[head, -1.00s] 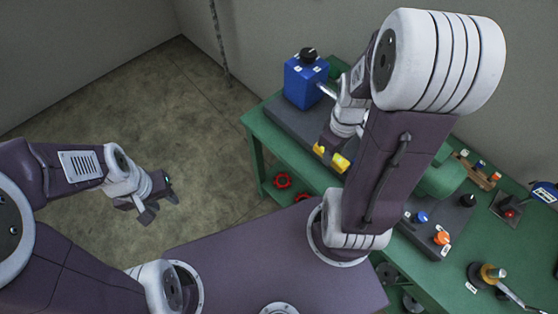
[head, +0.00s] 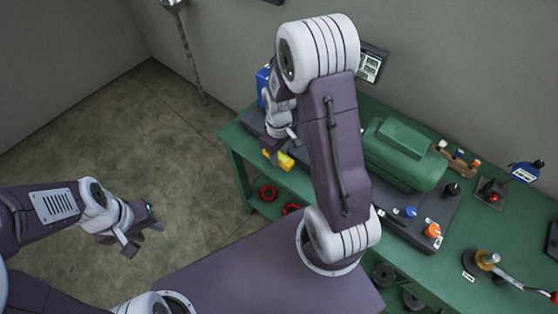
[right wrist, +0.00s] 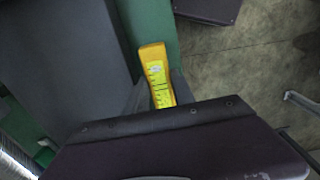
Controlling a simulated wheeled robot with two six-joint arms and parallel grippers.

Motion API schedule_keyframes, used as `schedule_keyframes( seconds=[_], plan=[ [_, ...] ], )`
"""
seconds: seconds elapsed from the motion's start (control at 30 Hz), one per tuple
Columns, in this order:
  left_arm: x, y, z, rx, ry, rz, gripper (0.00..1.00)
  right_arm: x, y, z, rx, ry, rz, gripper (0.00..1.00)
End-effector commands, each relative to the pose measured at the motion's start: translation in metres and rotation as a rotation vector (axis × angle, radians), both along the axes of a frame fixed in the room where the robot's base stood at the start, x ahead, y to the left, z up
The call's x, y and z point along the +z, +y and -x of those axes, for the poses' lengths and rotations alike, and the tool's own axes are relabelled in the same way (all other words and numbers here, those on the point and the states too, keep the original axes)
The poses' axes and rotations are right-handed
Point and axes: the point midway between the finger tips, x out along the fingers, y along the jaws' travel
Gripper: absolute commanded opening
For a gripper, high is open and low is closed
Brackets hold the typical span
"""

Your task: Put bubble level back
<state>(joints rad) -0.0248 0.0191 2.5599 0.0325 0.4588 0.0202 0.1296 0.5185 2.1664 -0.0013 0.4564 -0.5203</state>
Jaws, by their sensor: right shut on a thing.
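The bubble level (head: 285,160) is a yellow bar at the left front edge of the green bench in the head view. My right gripper (head: 277,152) is shut on it and partly covers its middle. In the right wrist view the bubble level (right wrist: 157,75) sticks out beyond the gripper (right wrist: 155,100), with a pale yellow-green marked face. It appears held above the bench edge; whether it touches anything I cannot tell. My left gripper (head: 142,238) is open and empty over the floor at left.
Red handwheels (head: 268,193) sit below on the shelf. The floor at left is clear.

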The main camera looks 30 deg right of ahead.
Motion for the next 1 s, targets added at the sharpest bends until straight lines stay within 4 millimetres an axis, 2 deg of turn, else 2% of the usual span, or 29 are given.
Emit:
schedule_keyframes(
  seconds=[0.13,0.23,0.63,0.67,1.0],
  plan=[
    [-0.003,0.000,0.000,0.000,0.000,0.000,0.36,-0.026,0.000,0.002,0.000,0.006,-0.001,0.00],
    [-0.004,0.000,0.000,0.000,0.000,0.000,0.36,-0.038,0.000,0.001,0.000,0.004,-0.001,0.00],
    [-0.007,0.000,0.000,0.000,0.000,0.000,0.36,-0.044,0.000,0.001,0.000,0.001,0.000,0.00],
    [-0.006,0.000,0.000,0.000,0.000,0.000,0.36,-0.043,0.000,0.001,0.000,0.000,0.000,0.39],
    [-0.003,0.000,0.000,0.000,0.000,0.000,0.36,-0.039,0.000,0.001,0.001,0.000,0.000,0.39]
  ],
)
